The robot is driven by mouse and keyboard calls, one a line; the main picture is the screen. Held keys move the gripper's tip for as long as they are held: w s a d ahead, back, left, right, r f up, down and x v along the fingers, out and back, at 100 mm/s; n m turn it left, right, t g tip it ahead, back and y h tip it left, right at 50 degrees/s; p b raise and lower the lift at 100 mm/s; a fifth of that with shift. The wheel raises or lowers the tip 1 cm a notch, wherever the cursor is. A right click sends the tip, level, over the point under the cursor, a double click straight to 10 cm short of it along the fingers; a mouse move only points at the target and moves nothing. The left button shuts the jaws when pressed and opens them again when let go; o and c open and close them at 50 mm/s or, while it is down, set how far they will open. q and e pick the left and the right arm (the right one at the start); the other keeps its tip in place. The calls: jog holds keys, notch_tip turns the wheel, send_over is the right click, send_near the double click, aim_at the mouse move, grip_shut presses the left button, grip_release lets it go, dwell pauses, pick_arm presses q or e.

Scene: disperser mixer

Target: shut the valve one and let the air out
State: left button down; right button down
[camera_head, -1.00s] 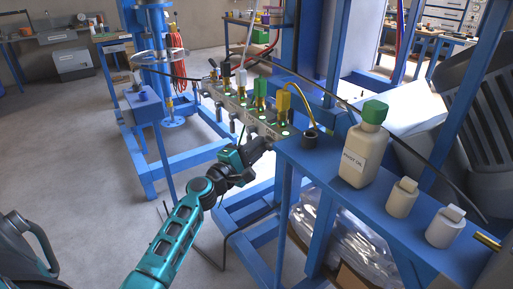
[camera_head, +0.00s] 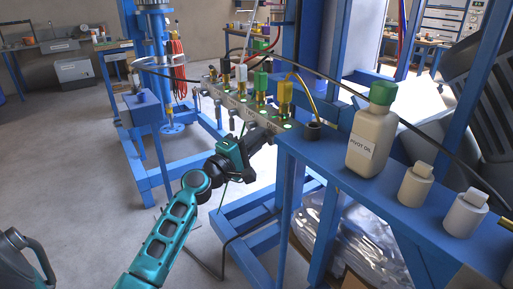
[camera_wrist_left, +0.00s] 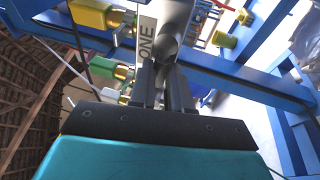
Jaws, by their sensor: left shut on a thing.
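The grey valve manifold (camera_head: 238,107) carries a row of yellow, green, white and dark fittings, with grey valve handles below. My left gripper (camera_head: 268,132) is at the manifold's near end, below the yellow fitting (camera_head: 286,97). In the left wrist view, my gripper's dark fingers (camera_wrist_left: 165,75) are shut on the rounded grey handle of valve one (camera_wrist_left: 170,45), beside a plate marked "ONE" (camera_wrist_left: 146,38). The fingers hide part of the handle. I cannot tell how far the valve is turned. My right gripper is in neither view.
A blue bench (camera_head: 400,207) at the right holds a "PIVOT OIL" bottle (camera_head: 370,142) with a green cap and two small pale bottles (camera_head: 416,185). Blue frame legs and cables are below the manifold. Floor is open at left.

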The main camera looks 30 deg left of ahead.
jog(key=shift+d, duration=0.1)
pick_arm(q)
jog(key=c, duration=1.1)
grip_release()
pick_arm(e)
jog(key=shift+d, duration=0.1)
pick_arm(q)
jog(key=b+v, duration=0.2)
jog(key=v, duration=1.1)
jog(key=shift+b, duration=0.4)
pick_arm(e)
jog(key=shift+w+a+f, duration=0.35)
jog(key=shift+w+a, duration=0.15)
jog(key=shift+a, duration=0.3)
pick_arm(q)
jog(key=shift+w, duration=0.1)
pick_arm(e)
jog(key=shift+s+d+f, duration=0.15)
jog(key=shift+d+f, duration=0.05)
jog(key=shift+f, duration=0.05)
